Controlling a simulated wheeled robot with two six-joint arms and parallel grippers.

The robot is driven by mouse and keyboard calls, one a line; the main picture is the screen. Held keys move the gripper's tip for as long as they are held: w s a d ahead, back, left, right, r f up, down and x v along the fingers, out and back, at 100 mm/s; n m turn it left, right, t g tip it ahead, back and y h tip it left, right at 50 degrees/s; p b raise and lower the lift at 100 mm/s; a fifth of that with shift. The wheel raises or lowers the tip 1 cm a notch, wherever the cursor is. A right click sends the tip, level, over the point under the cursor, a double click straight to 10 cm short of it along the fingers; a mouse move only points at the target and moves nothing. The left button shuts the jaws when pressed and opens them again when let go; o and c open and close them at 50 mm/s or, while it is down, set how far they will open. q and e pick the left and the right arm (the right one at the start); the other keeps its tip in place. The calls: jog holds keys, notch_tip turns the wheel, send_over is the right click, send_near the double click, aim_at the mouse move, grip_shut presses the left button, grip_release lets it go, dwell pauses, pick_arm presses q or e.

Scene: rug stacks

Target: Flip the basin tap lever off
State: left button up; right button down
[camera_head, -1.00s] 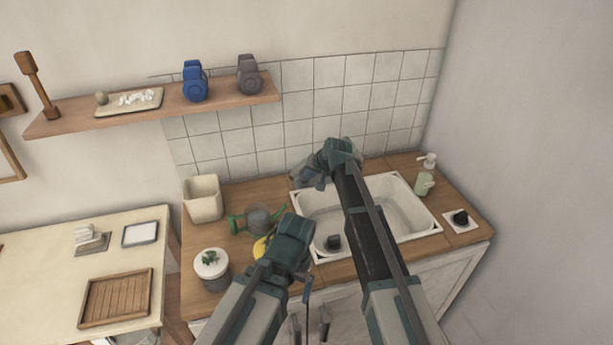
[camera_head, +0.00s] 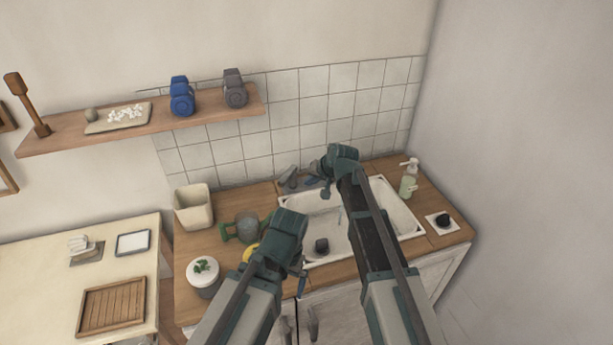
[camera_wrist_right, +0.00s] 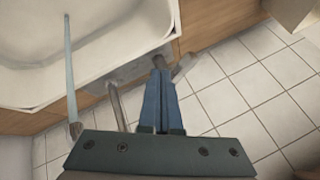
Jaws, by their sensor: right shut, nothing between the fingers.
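The white basin (camera_head: 408,222) is set into the wooden counter, with the grey tap at its back edge. In the right wrist view, the tap's spout (camera_wrist_right: 117,106) is left of my fingers. A pale blue water stream (camera_wrist_right: 70,70) runs from its end towards the basin (camera_wrist_right: 125,38). A short grey lever (camera_wrist_right: 184,67) lies just right of my fingertips; I cannot tell whether they touch. My right gripper (camera_wrist_right: 160,77) is shut and empty; it also shows in the head view (camera_head: 308,183). My left gripper (camera_head: 302,284) is low over the counter's front; its jaws are unclear.
A dark object (camera_head: 321,245) is in the basin. A soap bottle (camera_head: 409,180) stands right of it. A tiled wall (camera_head: 300,110) is close behind the tap.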

pick_arm(q)
notch_tip(320, 180, up, 3)
jog(key=shift+f+p, duration=0.1)
jog(key=shift+p, duration=0.75)
pick_arm(e)
jog(key=v, duration=0.3)
jog(key=shift+s+r, duration=0.2)
jog(key=shift+s, duration=0.1)
jog(key=shift+a, duration=0.1)
